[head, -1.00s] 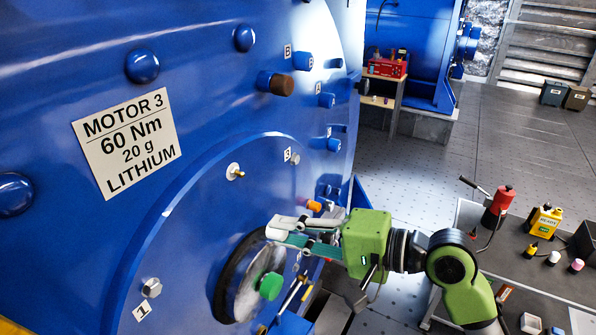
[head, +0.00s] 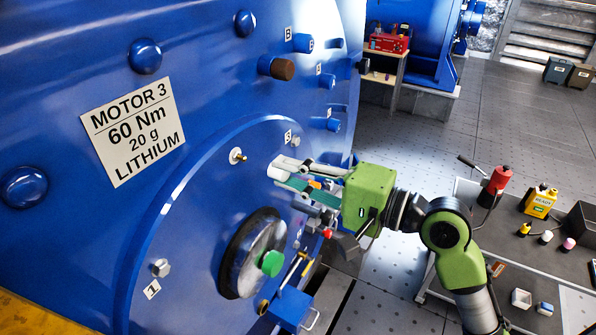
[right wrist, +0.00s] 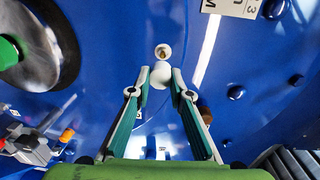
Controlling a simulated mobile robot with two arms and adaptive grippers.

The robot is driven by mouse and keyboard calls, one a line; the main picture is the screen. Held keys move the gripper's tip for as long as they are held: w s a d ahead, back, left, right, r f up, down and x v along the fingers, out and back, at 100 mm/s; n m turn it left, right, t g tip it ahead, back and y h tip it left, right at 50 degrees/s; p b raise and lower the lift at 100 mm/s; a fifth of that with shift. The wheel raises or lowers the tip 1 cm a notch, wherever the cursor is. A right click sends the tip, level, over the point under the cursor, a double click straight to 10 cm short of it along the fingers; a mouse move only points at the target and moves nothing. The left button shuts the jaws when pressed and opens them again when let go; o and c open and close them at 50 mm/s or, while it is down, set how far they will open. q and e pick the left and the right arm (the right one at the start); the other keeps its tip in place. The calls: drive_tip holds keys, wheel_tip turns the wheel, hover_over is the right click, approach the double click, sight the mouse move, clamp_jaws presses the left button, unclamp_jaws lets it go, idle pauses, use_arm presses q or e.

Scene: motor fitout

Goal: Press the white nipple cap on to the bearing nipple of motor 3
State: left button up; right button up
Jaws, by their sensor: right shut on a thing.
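Motor 3 is the large blue housing with a white label (head: 132,132) reading MOTOR 3, 60 Nm, 20 g LITHIUM. Its bearing nipple (head: 238,156) is a small brass fitting on a pale round base on the end cover. In the right wrist view the nipple (right wrist: 162,51) shows just beyond my fingertips. My right gripper (head: 277,171) is shut on the round white nipple cap (right wrist: 160,74), held between its fingertips in the wrist view. The cap appears short of the nipple, with a small gap. My left gripper is not in view.
Below the nipple, a green knob (head: 271,263) sits at the shaft opening. Bolts (head: 160,268) and a brown plug (head: 282,68) stick out of the housing. A dark bench (head: 555,262) with bottles and a yellow box (head: 541,202) stands at the right. Grey floor lies between.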

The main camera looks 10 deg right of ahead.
drive_tip(key=p+x, duration=0.1)
drive_tip(key=x, duration=0.3)
drive_tip(key=shift+a, duration=0.15)
drive_tip(key=shift+r+p, duration=0.15)
drive_tip(key=shift+p, duration=1)
idle(1.4)
drive_tip(key=shift+p+x, duration=0.75)
drive_tip(key=shift+x, duration=0.8)
drive_tip(key=o, duration=0.8)
drive_tip(key=v, duration=1.2)
drive_tip(key=shift+w, duration=0.1)
